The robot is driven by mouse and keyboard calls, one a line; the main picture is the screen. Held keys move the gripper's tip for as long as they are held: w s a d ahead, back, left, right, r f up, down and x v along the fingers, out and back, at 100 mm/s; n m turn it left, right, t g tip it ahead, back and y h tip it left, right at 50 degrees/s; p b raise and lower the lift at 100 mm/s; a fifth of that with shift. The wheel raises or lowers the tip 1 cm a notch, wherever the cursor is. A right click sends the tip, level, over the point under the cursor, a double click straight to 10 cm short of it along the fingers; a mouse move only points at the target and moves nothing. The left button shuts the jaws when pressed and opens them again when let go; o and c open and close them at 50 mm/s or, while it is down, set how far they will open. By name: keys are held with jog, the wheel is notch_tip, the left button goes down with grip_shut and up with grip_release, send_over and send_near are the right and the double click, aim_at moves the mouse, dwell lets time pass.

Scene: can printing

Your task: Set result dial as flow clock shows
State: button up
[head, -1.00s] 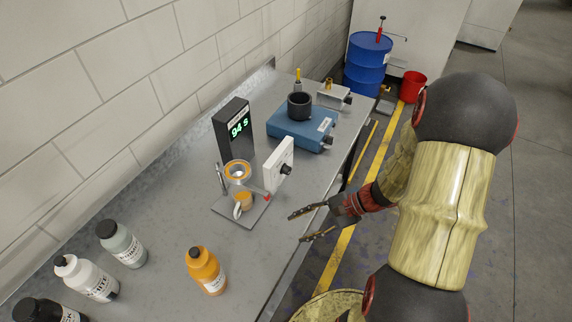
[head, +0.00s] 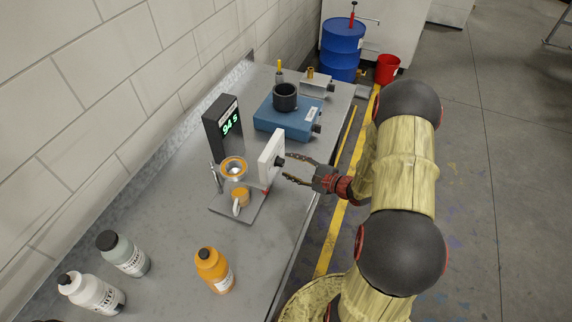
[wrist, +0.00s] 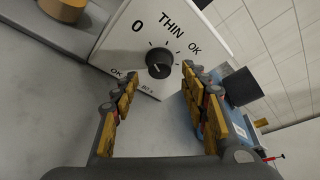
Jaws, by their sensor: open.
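The flow clock (head: 225,126) is a black upright box with a green display reading 94 s. The result dial (head: 268,157) is a white panel with a black knob (head: 279,161) facing my arm. In the wrist view the dial face (wrist: 168,35) shows 0, THIN and OK marks around the knob (wrist: 159,65); its face is tilted there. A small pale mark shows on the knob, but its exact pointing is unclear. My gripper (head: 286,167) is open, its fingers pointing at the knob. In the wrist view its fingertips (wrist: 155,95) lie either side below the knob, apparently not touching.
A flow cup on a stand (head: 233,167) with an orange cup (head: 240,198) below stands left of the dial. A blue device (head: 290,121) with a black pot is behind. Several bottles, including an orange one (head: 214,270), stand at the front.

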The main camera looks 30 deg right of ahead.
aim_at(280, 162)
jog(key=shift+x, duration=1.45)
jog(key=shift+c, duration=0.8)
jog(key=c, duration=1)
